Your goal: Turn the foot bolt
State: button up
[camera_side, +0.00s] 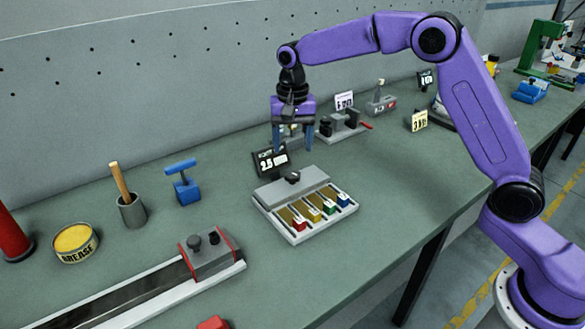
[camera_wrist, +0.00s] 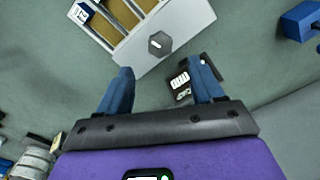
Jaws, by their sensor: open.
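The label magazine (camera_side: 283,228) is a pale tray on the bench with several lanes holding red, yellow, green and blue-tipped pieces, and a grey block along its back. A dark hex bolt (camera_side: 293,177) stands on that block; I take it as the foot bolt. In the wrist view the bolt (camera_wrist: 159,43) shows a short white mark, just beyond and between my fingertips. My gripper (camera_side: 293,148), with blue fingers, is open and empty, pointing down above and slightly behind the bolt. The fingers (camera_wrist: 163,72) are apart from the bolt.
A small black display (camera_side: 270,161) stands close behind the magazine, near my fingers. A grey clamp fixture (camera_side: 342,126) is behind to the right. A blue T-handled block (camera_side: 183,184), a grey cup (camera_side: 131,210) and a rail fixture (camera_side: 210,253) are left. Bench right of the magazine is clear.

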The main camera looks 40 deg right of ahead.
aim_at(292, 173)
notch_tip(292, 173, down, 8)
jog(key=shift+f, duration=0.1)
dwell(0.4)
jog(key=c, duration=1.1)
